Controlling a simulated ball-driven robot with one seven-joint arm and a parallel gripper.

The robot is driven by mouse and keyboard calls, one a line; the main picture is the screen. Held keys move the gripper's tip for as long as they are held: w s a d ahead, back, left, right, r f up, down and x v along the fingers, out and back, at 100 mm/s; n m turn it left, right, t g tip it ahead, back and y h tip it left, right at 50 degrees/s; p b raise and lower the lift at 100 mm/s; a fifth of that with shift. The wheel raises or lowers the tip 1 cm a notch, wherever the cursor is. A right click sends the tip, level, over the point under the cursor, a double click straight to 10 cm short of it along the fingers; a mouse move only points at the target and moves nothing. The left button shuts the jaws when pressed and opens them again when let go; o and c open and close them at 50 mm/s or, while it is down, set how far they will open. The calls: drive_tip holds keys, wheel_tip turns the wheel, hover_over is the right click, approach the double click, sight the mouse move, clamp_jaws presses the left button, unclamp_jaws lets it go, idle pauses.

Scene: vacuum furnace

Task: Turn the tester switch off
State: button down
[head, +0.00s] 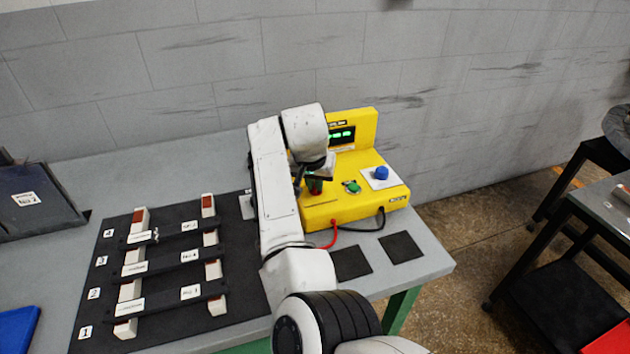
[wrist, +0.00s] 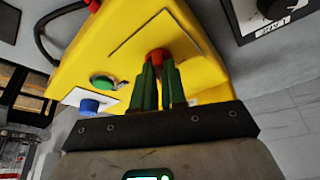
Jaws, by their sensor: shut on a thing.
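The yellow tester (head: 345,205) stands on the grey bench, with a lit green display (head: 342,135), a green button (head: 352,187) and a blue knob (head: 381,173) on it. My gripper (head: 316,180) is over the left part of its top. In the wrist view, the green fingers of my gripper (wrist: 158,75) are shut on a small red switch (wrist: 155,55) on the yellow tester (wrist: 190,55). The fingers hide much of the switch, so its position cannot be told. The green button (wrist: 103,82) and blue knob (wrist: 90,106) show beside the fingers.
A red lead (head: 333,235) and black lead (head: 372,225) hang at the tester's front, near two black squares (head: 351,263) on the bench. A black mat (head: 180,310) with racked bars lies left. A grey wall stands behind; a dark table (head: 590,200) is right.

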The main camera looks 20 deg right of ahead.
drive_tip(key=shift+r+n+p, duration=0.15)
drive_tip(key=shift+n+p, duration=0.15)
drive_tip(key=shift+p, duration=0.15)
drive_tip(key=n+p, duration=0.1)
drive_tip(key=n+y+p, duration=0.1)
drive_tip(key=p, duration=0.1)
drive_tip(key=shift+s+d+r+t, duration=0.1)
drive_tip(key=shift+d+r+t, duration=0.1)
drive_tip(key=shift+t, duration=0.1)
drive_tip(key=n+y+p, duration=0.1)
drive_tip(key=n+p, duration=0.2)
drive_tip(key=shift+d, duration=0.1)
drive_tip(key=n, duration=0.1)
drive_tip(key=n+y+p, duration=0.1)
drive_tip(key=n, duration=0.1)
drive_tip(key=shift+d+f+n+p, duration=0.15)
drive_tip(key=shift+f+n+p, duration=0.05)
drive_tip(key=shift+n+p, duration=0.1)
drive_tip(key=shift+n+y, duration=0.7)
drive_tip(key=shift+n, duration=0.6)
drive_tip(key=c, duration=1.2)
unclamp_jaws()
drive_tip(key=shift+f, duration=0.1)
